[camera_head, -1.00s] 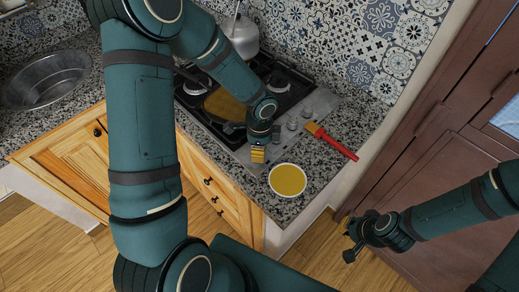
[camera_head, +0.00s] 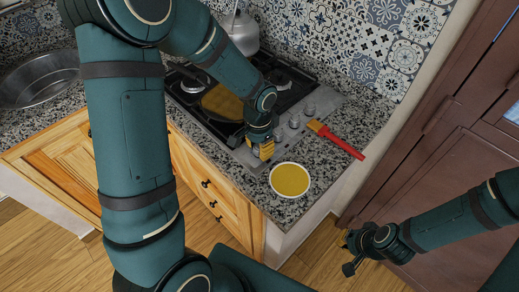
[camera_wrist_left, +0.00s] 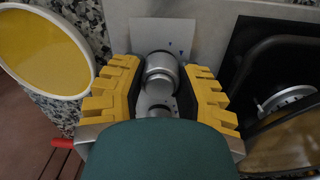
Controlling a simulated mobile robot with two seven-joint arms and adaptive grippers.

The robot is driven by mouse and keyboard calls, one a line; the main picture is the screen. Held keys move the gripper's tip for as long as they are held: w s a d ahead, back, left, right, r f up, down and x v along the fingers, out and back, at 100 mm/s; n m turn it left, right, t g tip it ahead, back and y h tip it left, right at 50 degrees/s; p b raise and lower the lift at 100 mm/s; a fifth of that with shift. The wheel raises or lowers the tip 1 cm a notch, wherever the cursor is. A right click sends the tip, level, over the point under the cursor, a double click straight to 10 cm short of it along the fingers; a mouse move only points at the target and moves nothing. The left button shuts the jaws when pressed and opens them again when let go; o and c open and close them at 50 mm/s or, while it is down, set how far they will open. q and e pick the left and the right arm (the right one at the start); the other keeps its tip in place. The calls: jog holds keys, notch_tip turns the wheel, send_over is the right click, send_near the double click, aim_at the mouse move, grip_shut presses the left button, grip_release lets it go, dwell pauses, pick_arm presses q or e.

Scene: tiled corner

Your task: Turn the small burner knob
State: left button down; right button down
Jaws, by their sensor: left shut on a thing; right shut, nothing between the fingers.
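The stove's control panel carries several round silver knobs (camera_head: 294,121) in a row along its edge. My left gripper (camera_head: 265,152) is at the near end of this row, pointing down. In the left wrist view its yellow ridged fingers stand on both sides of a silver knob (camera_wrist_left: 160,72), and it is shut on that knob. The fingers hide this knob in the head view. I cannot tell from the pictures which burner it serves. My right gripper (camera_head: 349,246) is shut and empty, off to the right over the floor, away from the stove.
A white-rimmed bowl of yellow content (camera_head: 290,180) stands on the granite counter close to my left gripper. A red-handled brush (camera_head: 337,141) lies right of the knobs. A pan (camera_head: 222,103) and a kettle (camera_head: 240,32) are on the stove.

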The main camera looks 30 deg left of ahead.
pick_arm(q)
jog(key=shift+n, duration=0.5)
jog(key=c, duration=0.6)
grip_release()
jog(key=r, duration=1.2)
jog(key=shift+w+a, duration=0.1)
jog(key=shift+a, duration=0.1)
